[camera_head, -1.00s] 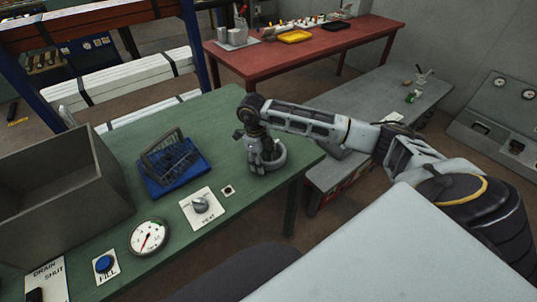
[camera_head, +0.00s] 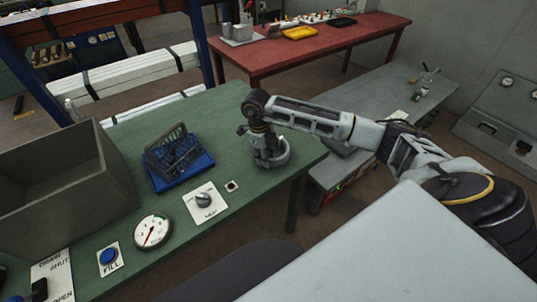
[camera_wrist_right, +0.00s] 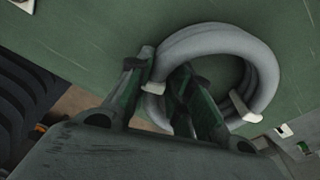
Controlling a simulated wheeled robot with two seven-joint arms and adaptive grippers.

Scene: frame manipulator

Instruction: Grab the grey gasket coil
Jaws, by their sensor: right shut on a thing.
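The grey gasket coil (camera_head: 284,153) lies at the right end of the green table (camera_head: 222,113), near its edge. In the right wrist view the coil (camera_wrist_right: 262,62) is a thick grey ring with pale ties around it. My right gripper (camera_head: 268,160) reaches down onto the coil's left side. In the right wrist view my right gripper (camera_wrist_right: 168,85) has one finger outside the ring and one inside, shut on the coil's near-left side. The contact is partly hidden by the fingers. My left gripper is not in view.
A black wire basket (camera_head: 174,152) sits on a blue tray (camera_head: 190,178) left of the coil. A heat knob (camera_head: 204,200), a gauge (camera_head: 152,231), a fill button (camera_head: 108,257) and a large grey bin (camera_head: 60,185) are farther left. A grey bench (camera_head: 375,98) stands beyond the table's right end.

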